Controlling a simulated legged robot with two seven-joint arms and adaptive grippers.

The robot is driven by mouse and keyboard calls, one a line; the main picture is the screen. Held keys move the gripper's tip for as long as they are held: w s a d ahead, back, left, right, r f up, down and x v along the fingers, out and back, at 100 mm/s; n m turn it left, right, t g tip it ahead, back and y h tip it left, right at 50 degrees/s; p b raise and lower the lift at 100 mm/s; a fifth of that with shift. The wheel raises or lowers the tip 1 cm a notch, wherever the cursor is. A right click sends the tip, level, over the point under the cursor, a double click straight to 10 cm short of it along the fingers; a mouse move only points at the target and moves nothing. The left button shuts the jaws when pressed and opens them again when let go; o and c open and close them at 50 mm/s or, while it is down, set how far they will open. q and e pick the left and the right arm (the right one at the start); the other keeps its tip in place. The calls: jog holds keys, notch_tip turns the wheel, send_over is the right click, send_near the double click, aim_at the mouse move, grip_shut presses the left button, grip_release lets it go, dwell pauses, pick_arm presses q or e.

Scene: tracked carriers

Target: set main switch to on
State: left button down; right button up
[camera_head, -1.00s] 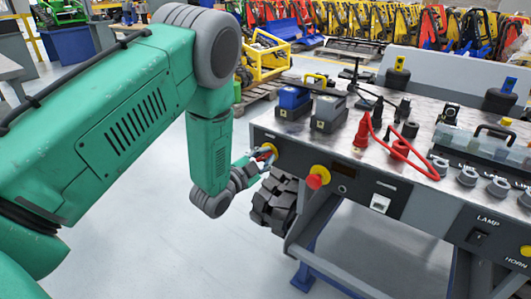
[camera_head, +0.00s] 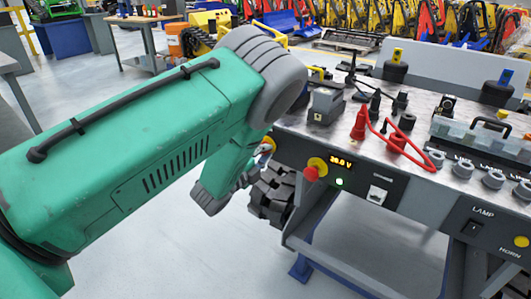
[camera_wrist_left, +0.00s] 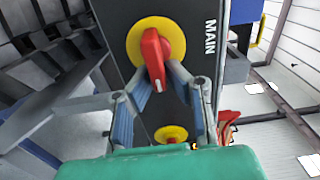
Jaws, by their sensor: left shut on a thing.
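The main switch is a red rotary handle (camera_wrist_left: 153,55) on a yellow round plate beside the word MAIN in the left wrist view. In the head view its plate (camera_head: 269,143) shows at the left end of the bench's front panel, partly hidden by my arm. My left gripper (camera_wrist_left: 163,76) is shut on the red handle, its two fingers on either side of it. It also shows in the head view (camera_head: 261,157). A voltage display (camera_head: 341,162) is lit and a green lamp (camera_head: 339,183) glows on the panel. My right gripper is not in view.
A red mushroom button (camera_head: 312,171) on a yellow plate sits right of the switch. The bench top (camera_head: 340,136) carries a battery (camera_head: 326,105), a red cable (camera_head: 400,137) and connectors. The floor in front is clear.

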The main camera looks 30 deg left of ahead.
pick_arm(q)
jog(key=shift+s+d+f, duration=0.15)
jog(key=shift+d+f, duration=0.05)
jog(key=shift+f, duration=0.15)
jog(key=c, duration=1.6)
grip_release()
jog(key=shift+r, duration=0.1)
jog(key=s+a, duration=0.1)
jog(key=s, duration=1)
jog(key=shift+s, duration=0.4)
